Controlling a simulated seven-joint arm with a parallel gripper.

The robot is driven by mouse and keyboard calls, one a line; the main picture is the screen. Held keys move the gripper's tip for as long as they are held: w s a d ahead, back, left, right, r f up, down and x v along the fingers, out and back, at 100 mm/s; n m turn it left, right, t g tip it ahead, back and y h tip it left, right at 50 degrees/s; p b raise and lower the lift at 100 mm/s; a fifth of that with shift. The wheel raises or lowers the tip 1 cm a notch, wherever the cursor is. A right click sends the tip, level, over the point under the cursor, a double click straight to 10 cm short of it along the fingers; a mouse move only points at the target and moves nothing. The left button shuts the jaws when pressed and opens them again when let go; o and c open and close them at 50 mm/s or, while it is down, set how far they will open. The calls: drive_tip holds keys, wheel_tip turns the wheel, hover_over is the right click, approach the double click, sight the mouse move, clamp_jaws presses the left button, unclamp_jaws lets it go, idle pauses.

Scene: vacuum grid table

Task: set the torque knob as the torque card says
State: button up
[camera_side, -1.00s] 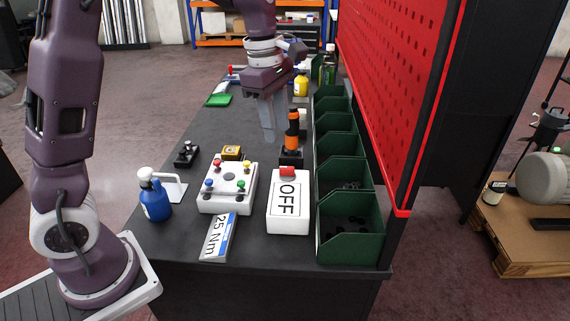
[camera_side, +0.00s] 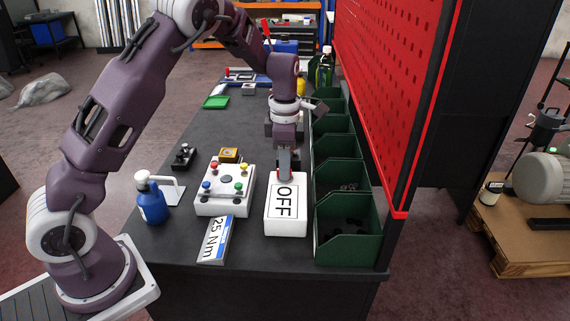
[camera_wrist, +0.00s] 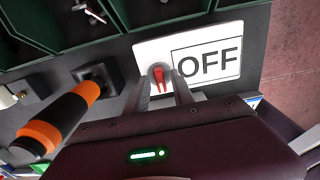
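The torque card (camera_side: 216,240) lies at the table's front and reads "25 Nm". I cannot tell which part is the torque knob; an orange and black handle (camera_wrist: 58,120) in a dark square base stands left of my gripper in the wrist view, hidden behind my arm in the side view. My gripper (camera_side: 284,174) points down at the back end of the white box marked OFF (camera_side: 286,222). In the wrist view my gripper (camera_wrist: 162,86) is open, one finger on each side of the box's red lever (camera_wrist: 160,74); contact is not clear.
A white box with coloured levers (camera_side: 225,190) stands left of the OFF box. A blue bottle (camera_side: 152,203), a black joystick-like part (camera_side: 184,157) and a yellow block (camera_side: 229,155) are nearby. Green bins (camera_side: 347,222) line the right edge below a red pegboard (camera_side: 388,90).

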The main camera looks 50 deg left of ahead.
clamp_jaws()
